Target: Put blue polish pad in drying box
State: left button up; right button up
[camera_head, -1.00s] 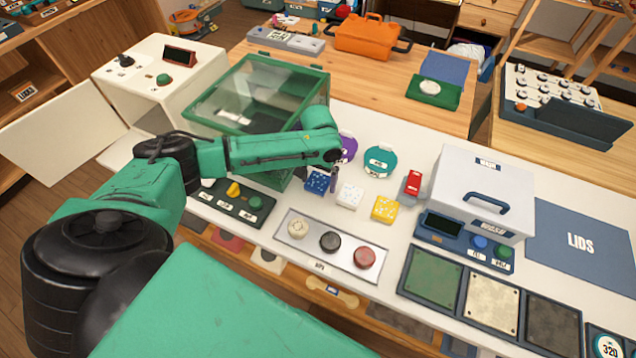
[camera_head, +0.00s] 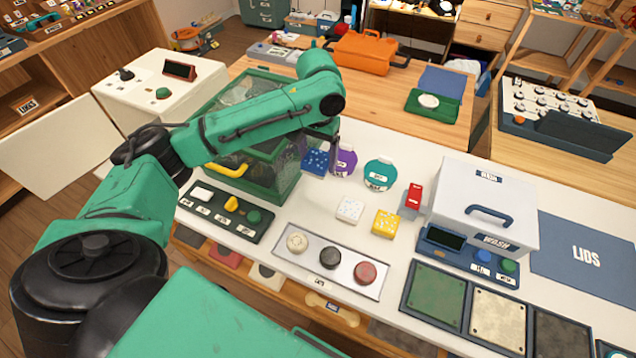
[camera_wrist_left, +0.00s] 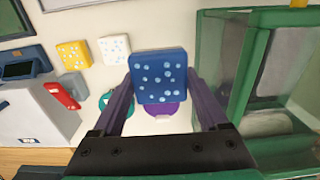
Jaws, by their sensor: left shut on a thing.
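The blue polish pad (camera_head: 315,162), a dark blue square with light speckles, is between the fingers of my left gripper (camera_head: 330,148). The left wrist view shows the same pad (camera_wrist_left: 158,75) squeezed between the two purple-grey fingers. The pad appears raised above the white table, beside the green-framed glass box (camera_head: 272,177) with a yellow handle. My left arm crosses over that box and hides much of its top. No drying label is readable, so I cannot tell for sure which container is the drying box. My right gripper is out of view.
White (camera_head: 350,209) and yellow (camera_head: 385,222) pads lie on the table. Purple (camera_head: 344,160) and teal (camera_head: 380,174) round containers stand close to the gripper. A white wash box (camera_head: 484,200) is at right. A white cabinet (camera_head: 150,90) with an open door stands at left.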

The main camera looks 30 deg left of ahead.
aim_at(318, 157)
pick_arm(q)
notch_tip(318, 157, up, 6)
jog(key=shift+f, duration=0.25)
jog(key=s+d+f, duration=0.6)
jog(key=s+f, duration=0.4)
jog(key=f, duration=0.2)
jog(key=shift+f+m, duration=0.25)
jog(key=shift+m, duration=0.05)
jog(key=shift+a, duration=0.1)
